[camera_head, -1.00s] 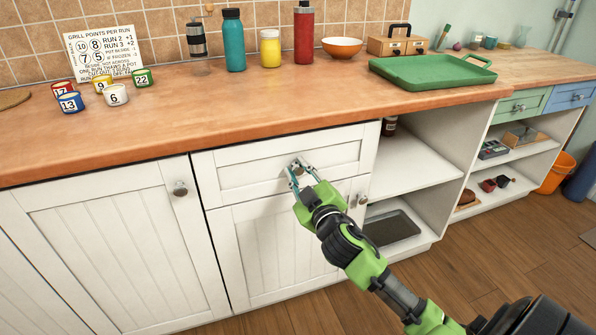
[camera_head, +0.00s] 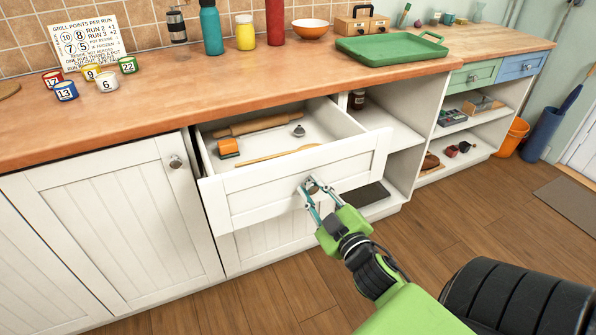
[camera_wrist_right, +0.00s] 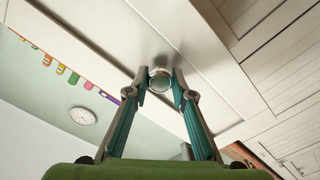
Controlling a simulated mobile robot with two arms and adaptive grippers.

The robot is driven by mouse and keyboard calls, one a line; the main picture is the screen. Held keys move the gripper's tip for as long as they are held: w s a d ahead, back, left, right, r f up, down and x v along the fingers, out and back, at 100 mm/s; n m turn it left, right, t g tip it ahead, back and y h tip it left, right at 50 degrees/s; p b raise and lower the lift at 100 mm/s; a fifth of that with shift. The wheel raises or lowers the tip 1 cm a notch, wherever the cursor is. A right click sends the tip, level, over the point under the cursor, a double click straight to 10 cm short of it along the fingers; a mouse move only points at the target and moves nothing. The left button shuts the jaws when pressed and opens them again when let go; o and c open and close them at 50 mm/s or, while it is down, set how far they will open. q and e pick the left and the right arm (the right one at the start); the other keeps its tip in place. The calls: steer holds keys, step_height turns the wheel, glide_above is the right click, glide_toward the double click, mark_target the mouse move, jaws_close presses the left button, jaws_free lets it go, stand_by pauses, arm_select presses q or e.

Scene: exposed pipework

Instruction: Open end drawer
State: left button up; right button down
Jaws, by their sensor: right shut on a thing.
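The white end drawer (camera_head: 258,195) is pulled well out from the counter front. In the right wrist view the two fingertips (camera_wrist_right: 160,80) sit on either side of the knob (camera_wrist_right: 159,79). My left gripper is not in view.
The wooden counter (camera_head: 200,100) above carries numbered cups, bottles and a green tray (camera_head: 390,48). Open shelves (camera_head: 385,135) stand right of the drawer. A cupboard door (camera_head: 115,215) with a knob is at left. The wooden floor (camera_head: 440,225) in front is clear.

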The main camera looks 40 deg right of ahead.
arm_select(q)
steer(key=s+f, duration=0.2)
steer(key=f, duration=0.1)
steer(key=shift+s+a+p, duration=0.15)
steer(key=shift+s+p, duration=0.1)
steer(key=shift+p, duration=0.15)
arm_select(e)
steer(key=v, duration=0.7)
steer(key=shift+s, duration=0.3)
steer(key=shift+a, duration=0.1)
steer(key=c, duration=1.7)
jaws_free()
steer(key=v, duration=0.7)
steer(key=shift+s, duration=0.3)
